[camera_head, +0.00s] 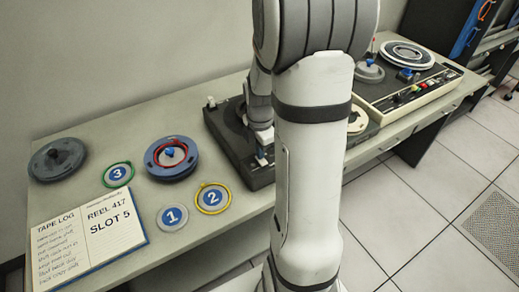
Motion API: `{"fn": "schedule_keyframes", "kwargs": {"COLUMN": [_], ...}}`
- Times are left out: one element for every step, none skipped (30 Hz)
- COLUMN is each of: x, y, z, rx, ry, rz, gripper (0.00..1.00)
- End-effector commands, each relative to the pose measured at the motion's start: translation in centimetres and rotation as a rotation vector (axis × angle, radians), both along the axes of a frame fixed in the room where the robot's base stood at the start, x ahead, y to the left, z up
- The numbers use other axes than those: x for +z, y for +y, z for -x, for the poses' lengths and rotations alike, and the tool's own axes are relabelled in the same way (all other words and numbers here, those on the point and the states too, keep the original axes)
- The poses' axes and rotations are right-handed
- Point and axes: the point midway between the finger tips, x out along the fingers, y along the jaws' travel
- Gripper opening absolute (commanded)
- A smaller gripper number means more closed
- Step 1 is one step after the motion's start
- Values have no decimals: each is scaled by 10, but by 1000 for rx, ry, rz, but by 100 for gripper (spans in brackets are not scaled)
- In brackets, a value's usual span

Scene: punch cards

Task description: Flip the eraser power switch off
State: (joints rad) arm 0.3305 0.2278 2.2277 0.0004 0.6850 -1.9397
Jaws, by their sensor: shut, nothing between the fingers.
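The eraser is most likely the dark, low box (228,132) on the bench near the middle of the view. A small pale knob (211,102) stands at its back left corner. A small white and blue part (262,157) shows near its front edge; I cannot tell for sure whether this is the power switch, or which way it is set. My gripper (263,141) points down over the right part of the box, shut and empty. I cannot tell whether it touches anything. My arm's large white link hides the box's right side.
A tape log (112,228) reads reel 417, slot 5. Left of the box lie a blue reel (190,158), a grey reel (57,158) and numbered discs (172,217). A tape deck (430,85) stands at right. Tiled floor (400,200) lies in front.

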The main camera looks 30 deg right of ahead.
Motion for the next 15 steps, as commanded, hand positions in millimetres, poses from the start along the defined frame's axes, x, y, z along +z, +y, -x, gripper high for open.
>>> {"fn": "schedule_keyframes", "kwargs": {"x": [0,0,0,0,-1,-2,-2,-3,-3,-4,-4,-4,-4,-4,-4], "y": [0,0,0,0,0,0,0,0,0,0,0,0,0,0,0], "z": [0,0,0,0,-1,-2,-2,-2,-1,-1,-1,-1,-1,-1,0], "rx": [0,0,0,0,1,1,0,-1,-1,-1,-1,-1,-1,-1,-2], "ry": [0,1,6,14,25,42,56,51,49,49,49,49,49,49,49], "rz": [0,0,-1,0,-1,-1,-1,0,0,0,0,0,0,0,0], "gripper": [0,0,0,0,0,0,0,0,0,0,0,0,0,0,0]}}
